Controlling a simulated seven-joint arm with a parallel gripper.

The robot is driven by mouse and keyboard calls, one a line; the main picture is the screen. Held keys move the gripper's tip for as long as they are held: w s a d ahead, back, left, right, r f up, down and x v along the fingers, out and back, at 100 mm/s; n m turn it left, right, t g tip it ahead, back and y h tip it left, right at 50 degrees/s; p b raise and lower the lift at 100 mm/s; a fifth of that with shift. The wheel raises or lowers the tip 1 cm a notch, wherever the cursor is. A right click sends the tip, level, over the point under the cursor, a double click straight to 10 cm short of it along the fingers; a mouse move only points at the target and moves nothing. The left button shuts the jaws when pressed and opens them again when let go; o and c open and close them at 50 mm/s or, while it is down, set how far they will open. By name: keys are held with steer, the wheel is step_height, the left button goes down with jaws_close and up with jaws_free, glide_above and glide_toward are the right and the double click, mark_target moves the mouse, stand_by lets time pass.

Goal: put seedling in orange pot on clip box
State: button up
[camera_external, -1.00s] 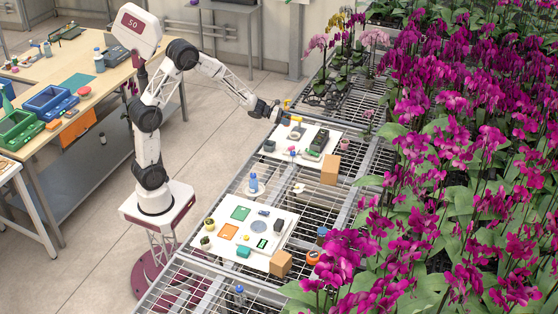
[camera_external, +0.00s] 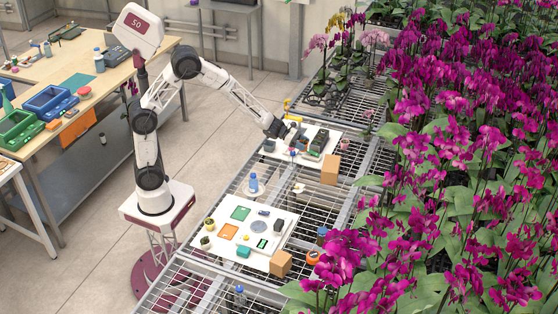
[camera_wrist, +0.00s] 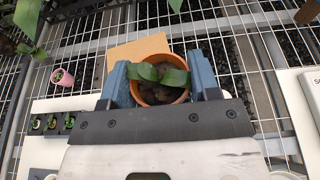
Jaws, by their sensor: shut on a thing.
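The orange pot (camera_wrist: 160,92) shows in the wrist view with a green-leaved seedling (camera_wrist: 160,75) in dark soil. It sits between the two blue-grey fingers of my gripper (camera_wrist: 162,85), which are shut on it. In the external view my gripper (camera_external: 282,132) is low over the far white board (camera_external: 312,133), at its left part; the held pot is too small or hidden to make out there. I cannot tell for sure which item is the clip box; a dark box (camera_external: 317,144) stands on that board just right of my gripper.
A tan box (camera_external: 330,170) stands at the board's front right; a tan surface (camera_wrist: 138,48) shows beyond the pot in the wrist view. A pink pot (camera_wrist: 62,78) and a black seedling tray (camera_wrist: 52,123) lie left. Orchids crowd the right.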

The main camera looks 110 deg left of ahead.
steer(key=shift+w+d+f, duration=0.1)
steer(key=shift+d+f, duration=0.05)
steer(key=shift+f, duration=0.7)
steer(key=shift+w+d+f, duration=0.1)
steer(key=shift+d+f, duration=0.05)
steer(key=shift+f, duration=0.7)
steer(key=shift+w+d+f, duration=0.1)
steer(key=shift+d+f, duration=0.05)
steer(key=shift+f, duration=0.7)
glide_above(331, 163)
steer(key=shift+w+d+f, duration=0.1)
steer(key=shift+f, duration=0.6)
steer(key=shift+f, duration=1.75)
steer(key=shift+f, duration=0.1)
steer(key=o, duration=0.9)
steer(key=shift+f, duration=0.1)
steer(key=shift+o, duration=0.2)
